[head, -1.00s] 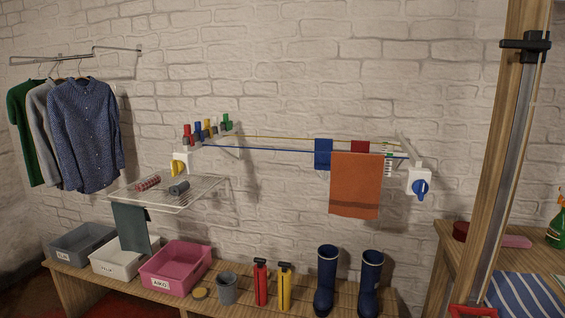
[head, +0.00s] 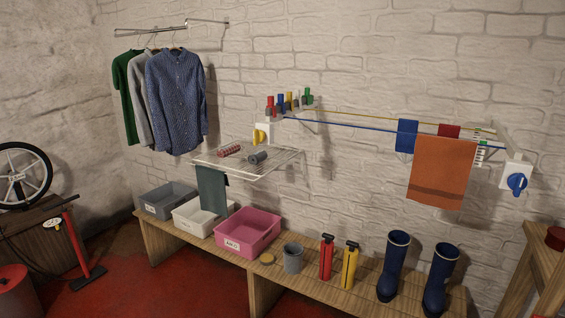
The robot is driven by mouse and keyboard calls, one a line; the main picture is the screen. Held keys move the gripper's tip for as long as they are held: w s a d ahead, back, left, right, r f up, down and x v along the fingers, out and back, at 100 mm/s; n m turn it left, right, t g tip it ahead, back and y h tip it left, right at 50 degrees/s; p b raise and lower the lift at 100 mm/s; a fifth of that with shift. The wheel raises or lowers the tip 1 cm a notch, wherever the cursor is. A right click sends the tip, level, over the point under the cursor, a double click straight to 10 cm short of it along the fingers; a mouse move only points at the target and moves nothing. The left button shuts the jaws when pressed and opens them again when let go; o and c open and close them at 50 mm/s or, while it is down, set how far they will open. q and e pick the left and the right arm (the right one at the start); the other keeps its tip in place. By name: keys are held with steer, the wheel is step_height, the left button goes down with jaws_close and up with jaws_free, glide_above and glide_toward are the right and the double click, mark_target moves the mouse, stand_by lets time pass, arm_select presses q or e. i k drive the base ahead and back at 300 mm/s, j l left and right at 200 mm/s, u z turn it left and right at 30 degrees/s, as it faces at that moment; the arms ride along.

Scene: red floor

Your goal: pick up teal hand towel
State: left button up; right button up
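The teal hand towel (head: 212,190) hangs from the front left edge of the wire rack (head: 270,174) on the wall. Neither of my grippers shows in the head view.
A wooden bench (head: 226,262) below carries a grey bin (head: 168,200), a pink bin (head: 248,232), a grey cup, red and yellow pumps and blue boots (head: 393,267). An orange towel (head: 441,171) hangs at right. A wheel and a floor pump (head: 78,250) stand at left. Red floor lies between.

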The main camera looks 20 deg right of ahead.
mark_target(212, 182)
steer(key=i+j, duration=0.6)
steer(key=i, duration=0.25)
steer(key=i+j+u, duration=0.1)
steer(key=i+j, duration=0.2)
steer(key=i, duration=0.1)
